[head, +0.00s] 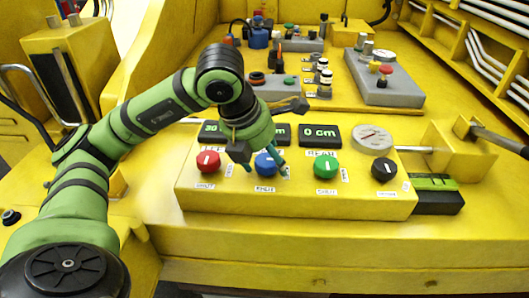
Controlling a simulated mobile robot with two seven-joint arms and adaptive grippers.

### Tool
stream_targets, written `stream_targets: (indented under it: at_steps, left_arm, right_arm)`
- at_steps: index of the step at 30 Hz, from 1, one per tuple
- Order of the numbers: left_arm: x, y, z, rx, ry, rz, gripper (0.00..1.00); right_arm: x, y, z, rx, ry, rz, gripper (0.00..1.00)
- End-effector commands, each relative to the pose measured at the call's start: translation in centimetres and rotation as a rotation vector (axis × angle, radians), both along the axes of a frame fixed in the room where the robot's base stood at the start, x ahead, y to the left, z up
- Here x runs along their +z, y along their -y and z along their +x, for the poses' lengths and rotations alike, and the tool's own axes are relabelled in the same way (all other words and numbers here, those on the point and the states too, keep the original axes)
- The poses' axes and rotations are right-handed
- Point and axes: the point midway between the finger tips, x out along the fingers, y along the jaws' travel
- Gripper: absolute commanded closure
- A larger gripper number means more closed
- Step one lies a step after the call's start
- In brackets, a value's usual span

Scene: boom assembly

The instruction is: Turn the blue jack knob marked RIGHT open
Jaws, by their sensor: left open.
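The blue jack knob (265,164) sits on the front of the yellow control panel, between the red knob and the green knob. Labels sit around it, but the print is too small to read surely. My left gripper (264,171) is open, with its teal fingers pointing down around the blue knob, one on each side. I cannot tell whether the fingers touch it. The gripper body hides part of the panel and one display behind it. My right gripper is not in view.
A red knob (208,161) is close on the left, a green knob (325,166) and a black knob (384,169) on the right. Displays, including one reading 0 cm (319,135), and a round gauge (372,139) stand behind. A hammer-like lever (495,136) is at right.

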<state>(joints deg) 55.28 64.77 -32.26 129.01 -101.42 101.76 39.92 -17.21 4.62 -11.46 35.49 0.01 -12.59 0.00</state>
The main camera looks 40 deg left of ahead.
Motion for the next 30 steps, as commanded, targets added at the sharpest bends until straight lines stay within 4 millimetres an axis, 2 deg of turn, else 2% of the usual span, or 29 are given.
stream_targets:
  at_steps: [5, 17, 24, 30]
  left_arm:
    - [1.3, -0.1, -0.4, -0.001, 0.003, 0.001, 0.28]
    - [9.5, -0.7, -3.6, -0.002, 0.009, -0.001, 0.28]
    - [10.8, -0.9, -4.2, 0.000, 0.003, 0.000, 0.28]
    - [11.1, -0.9, -4.4, 0.001, 0.001, -0.001, 0.28]
  right_arm:
    - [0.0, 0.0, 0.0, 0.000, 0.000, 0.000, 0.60]
    - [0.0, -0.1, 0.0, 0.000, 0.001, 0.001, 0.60]
    - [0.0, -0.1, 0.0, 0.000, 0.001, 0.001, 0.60]
    - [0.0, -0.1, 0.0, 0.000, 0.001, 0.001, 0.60]
